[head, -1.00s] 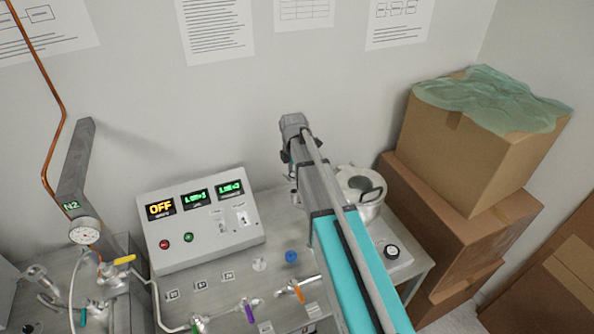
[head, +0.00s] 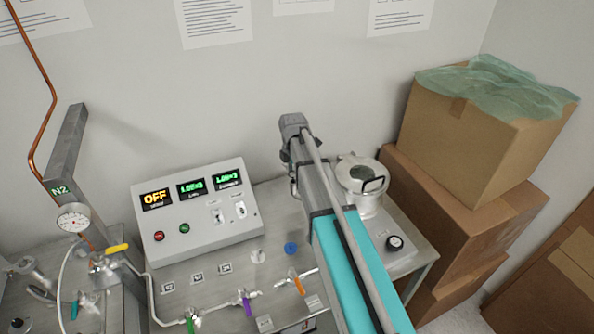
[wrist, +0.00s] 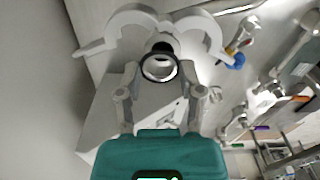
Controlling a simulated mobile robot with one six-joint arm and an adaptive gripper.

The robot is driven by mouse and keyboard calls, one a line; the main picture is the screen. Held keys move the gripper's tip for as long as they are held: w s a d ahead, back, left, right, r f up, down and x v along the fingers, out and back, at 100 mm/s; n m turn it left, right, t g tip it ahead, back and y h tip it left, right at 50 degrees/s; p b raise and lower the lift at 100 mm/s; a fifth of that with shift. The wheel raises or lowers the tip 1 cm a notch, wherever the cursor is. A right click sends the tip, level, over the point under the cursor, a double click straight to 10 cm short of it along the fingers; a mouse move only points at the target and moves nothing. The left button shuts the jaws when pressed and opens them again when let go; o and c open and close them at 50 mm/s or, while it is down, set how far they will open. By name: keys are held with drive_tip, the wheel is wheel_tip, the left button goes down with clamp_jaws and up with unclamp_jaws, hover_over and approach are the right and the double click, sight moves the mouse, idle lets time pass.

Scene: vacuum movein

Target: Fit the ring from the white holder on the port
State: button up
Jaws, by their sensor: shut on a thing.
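My gripper (wrist: 158,78) is seen in the wrist view with its two fingers closed in around a ring (wrist: 173,77). The ring has a dark rim and a bright metal inner edge, and it is held clear of the bench, facing the camera. A pale piece with two curved arms (wrist: 130,18) lies beyond the ring; I cannot tell whether it touches it. A small dark part shows just behind the ring. In the head view my arm covers the gripper and the ring. I cannot make out the white holder or the port for certain.
A grey control box (head: 200,215) with an OFF display stands on the metal bench. A lidded metal pot (head: 362,200) is right of my arm. Cardboard boxes (head: 465,150) stack at right.

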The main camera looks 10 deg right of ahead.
drive_tip(key=shift+f+b, duration=0.5)
drive_tip(key=shift+f, duration=0.25)
drive_tip(key=shift+s+f+b, duration=0.1)
drive_tip(key=shift+f+b, duration=0.45)
idle(2.2)
idle(0.3)
drive_tip(key=o, duration=0.8)
drive_tip(key=shift+s+r, duration=0.1)
drive_tip(key=shift+s, duration=0.05)
idle(0.4)
